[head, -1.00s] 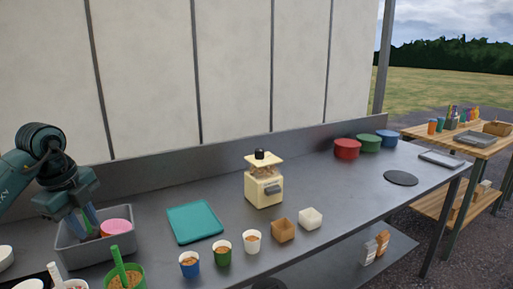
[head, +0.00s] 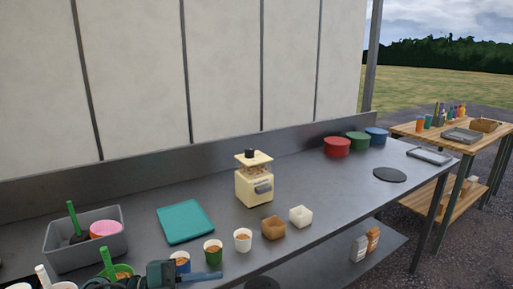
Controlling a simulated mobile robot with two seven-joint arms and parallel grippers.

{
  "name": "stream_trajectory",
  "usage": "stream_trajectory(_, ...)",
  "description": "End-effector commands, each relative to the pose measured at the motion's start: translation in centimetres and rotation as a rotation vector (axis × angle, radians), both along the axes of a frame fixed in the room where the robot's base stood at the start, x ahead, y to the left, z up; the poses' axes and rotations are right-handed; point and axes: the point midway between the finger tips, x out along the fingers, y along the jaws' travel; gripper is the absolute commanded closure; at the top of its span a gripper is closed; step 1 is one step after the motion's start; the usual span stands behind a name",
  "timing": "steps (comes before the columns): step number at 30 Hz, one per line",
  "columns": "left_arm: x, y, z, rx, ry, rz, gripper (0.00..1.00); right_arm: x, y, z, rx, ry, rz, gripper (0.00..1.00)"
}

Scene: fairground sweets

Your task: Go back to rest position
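My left gripper (head: 190,272) is low at the front edge of the counter, at the bottom of the head view. Its teal body lies sideways, with a dark bar pointing right, in front of the small cups. I cannot make out both fingers or whether they are apart. No held thing shows in it. The grey bin (head: 95,257) stands at the left, apart from the gripper. A green-handled tool (head: 72,218) stands in it beside a pink round thing (head: 105,229). My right gripper is not in view.
A blue cup (head: 181,258), partly behind the gripper, a green cup (head: 213,252) and a white cup (head: 242,240) stand close by. A teal tray (head: 186,222) and a cream machine (head: 254,182) stand behind.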

Motion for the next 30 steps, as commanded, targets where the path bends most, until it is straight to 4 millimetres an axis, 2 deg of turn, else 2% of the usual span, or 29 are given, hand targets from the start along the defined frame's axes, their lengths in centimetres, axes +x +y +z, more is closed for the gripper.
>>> stream_trajectory(1, -0.7, 0.4, -0.7, -0.106, 0.032, 0.092, 0.77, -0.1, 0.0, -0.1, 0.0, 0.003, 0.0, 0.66)
stream_trajectory(3, -0.9, 1.6, -1.7, -0.221, 0.079, 0.25, 0.77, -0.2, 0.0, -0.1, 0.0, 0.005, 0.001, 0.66)
stream_trajectory(5, -1.1, 3.1, -3.3, -0.28, 0.142, 0.402, 0.77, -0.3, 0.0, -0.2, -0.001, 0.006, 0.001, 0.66)
stream_trajectory(6, -1.4, 4.3, -4.7, -0.299, 0.193, 0.506, 0.77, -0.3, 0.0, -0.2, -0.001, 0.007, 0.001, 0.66)
stream_trajectory(8, -2.2, 6.0, -7.4, -0.298, 0.285, 0.654, 0.77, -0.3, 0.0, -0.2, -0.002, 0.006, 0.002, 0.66)
stream_trajectory(12, -5.5, 9.1, -13.7, -0.203, 0.498, 0.904, 0.77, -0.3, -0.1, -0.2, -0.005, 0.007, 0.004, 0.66)
stream_trajectory(16, -9.1, 10.7, -18.1, -0.088, 0.66, 1.024, 0.77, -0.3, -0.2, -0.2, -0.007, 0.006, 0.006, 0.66)
stream_trajectory(23, -16.2, 11.9, -23.5, 0.117, 0.906, 1.113, 0.77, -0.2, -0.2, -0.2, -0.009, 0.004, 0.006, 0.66)
stream_trajectory(30, -15.0, 7.6, -22.4, -0.108, 1.007, 1.157, 0.77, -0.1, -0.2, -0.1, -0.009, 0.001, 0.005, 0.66)
